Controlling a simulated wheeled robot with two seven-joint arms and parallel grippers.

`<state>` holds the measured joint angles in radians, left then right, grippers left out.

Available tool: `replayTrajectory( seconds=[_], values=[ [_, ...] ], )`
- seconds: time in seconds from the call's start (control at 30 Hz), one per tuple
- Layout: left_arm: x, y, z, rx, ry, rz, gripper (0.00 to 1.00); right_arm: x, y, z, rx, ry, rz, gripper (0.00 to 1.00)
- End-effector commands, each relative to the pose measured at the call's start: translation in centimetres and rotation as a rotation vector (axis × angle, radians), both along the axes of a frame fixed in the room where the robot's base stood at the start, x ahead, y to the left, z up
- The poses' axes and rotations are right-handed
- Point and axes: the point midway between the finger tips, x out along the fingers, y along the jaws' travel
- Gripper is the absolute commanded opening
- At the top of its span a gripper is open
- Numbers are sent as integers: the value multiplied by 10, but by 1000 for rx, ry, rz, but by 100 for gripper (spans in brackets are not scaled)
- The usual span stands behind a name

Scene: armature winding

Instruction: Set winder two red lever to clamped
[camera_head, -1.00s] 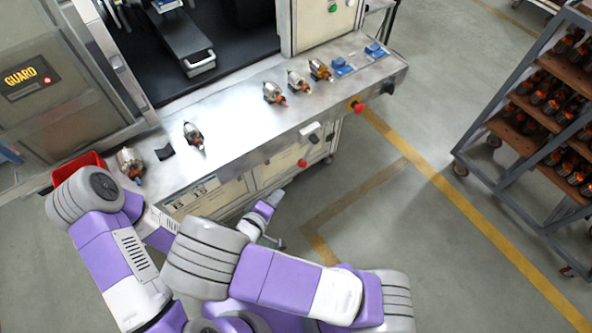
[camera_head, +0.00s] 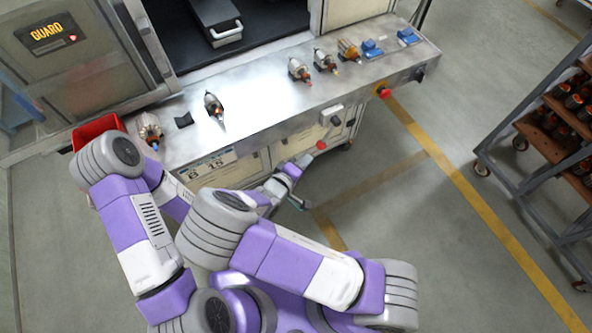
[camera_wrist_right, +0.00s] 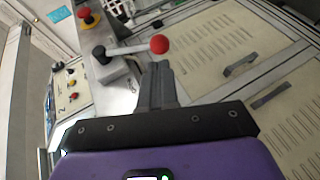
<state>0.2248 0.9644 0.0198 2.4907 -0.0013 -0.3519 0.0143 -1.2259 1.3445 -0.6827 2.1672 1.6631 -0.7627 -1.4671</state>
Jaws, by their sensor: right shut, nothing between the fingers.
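The red-knobbed lever (camera_head: 321,145) is on the front of the machine bench. In the right wrist view its red ball (camera_wrist_right: 159,44) sits at the end of a pale rod running left to a grey and black pivot (camera_wrist_right: 108,65). My right gripper (camera_head: 304,160) is just below and left of the ball in the head view. In the wrist view its fingers (camera_wrist_right: 158,66) are shut and empty, with their tips just below the ball. I cannot tell whether they touch it. My left gripper is not in view; only my left arm shows.
A red emergency stop (camera_head: 383,91) is farther right on the bench front. Several armatures and blue blocks (camera_head: 373,48) stand on the bench top (camera_head: 255,105). A red bin (camera_head: 97,130) is at the left end. A wheeled rack (camera_head: 497,150) stands right, with free floor between.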

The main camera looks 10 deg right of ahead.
Motion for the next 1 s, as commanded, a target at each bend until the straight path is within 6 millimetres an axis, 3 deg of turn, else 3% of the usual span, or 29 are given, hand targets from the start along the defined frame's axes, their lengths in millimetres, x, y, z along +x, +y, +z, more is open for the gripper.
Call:
replayTrajectory(
  seconds=[0.2,0.4,1.0],
  values=[
    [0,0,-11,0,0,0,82,27,-26,-16,-2,1,-2,0],
    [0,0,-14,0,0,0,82,39,-37,-20,-1,1,-1,0],
    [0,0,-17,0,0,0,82,43,-32,-24,-25,-9,16,0]
  ],
)
